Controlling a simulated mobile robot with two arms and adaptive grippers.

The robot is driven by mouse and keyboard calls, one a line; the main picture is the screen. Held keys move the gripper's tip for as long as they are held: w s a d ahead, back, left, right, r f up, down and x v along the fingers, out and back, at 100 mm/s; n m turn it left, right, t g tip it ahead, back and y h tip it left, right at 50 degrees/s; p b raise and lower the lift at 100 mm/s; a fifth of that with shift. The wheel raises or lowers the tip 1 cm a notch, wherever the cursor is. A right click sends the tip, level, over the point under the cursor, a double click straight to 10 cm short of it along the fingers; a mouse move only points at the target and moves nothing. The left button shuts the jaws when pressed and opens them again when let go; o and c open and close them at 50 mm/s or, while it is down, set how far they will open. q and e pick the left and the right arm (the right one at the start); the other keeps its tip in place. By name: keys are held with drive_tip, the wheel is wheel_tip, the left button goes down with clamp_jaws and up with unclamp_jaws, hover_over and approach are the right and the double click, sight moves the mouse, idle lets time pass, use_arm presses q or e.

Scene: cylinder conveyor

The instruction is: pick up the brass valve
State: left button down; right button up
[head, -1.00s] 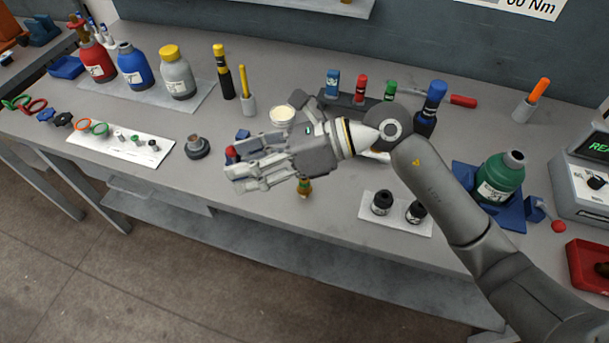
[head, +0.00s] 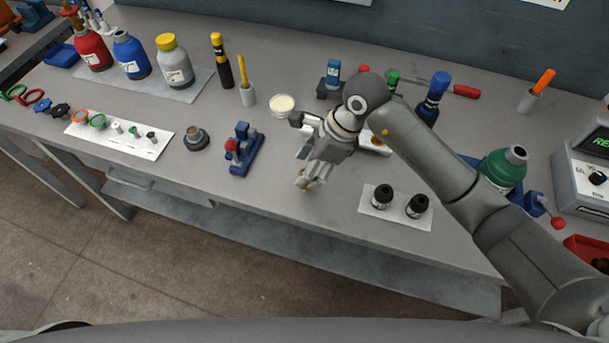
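The brass valve (head: 302,187) stands near the front edge of the bench, just left of the middle of the head view. Only a small brass-coloured patch of it shows; the rest is hidden by my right gripper. My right gripper (head: 308,181) points down at the valve, with its fingers at or around it. I cannot tell whether the fingers touch it or how far they are closed. My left gripper is not in view.
A blue clamp-like fixture (head: 243,148) with a red knob stands left of my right gripper. A shallow cream-filled dish (head: 282,105) is behind. Two black-capped jars stand on a white mat (head: 368,205) to the right. Bare bench lies between the fixture and gripper.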

drive_tip(key=shift+f+p, duration=0.35)
drive_tip(key=p+x, duration=0.1)
drive_tip(key=x, duration=0.2)
drive_tip(key=shift+d+f+p, duration=0.1)
drive_tip(key=shift+f+p, duration=0.15)
drive_tip(key=shift+p, duration=0.1)
drive_tip(key=shift+w+f, duration=0.1)
drive_tip(key=shift+f, duration=0.45)
clamp_jaws()
drive_tip(key=shift+r, duration=0.15)
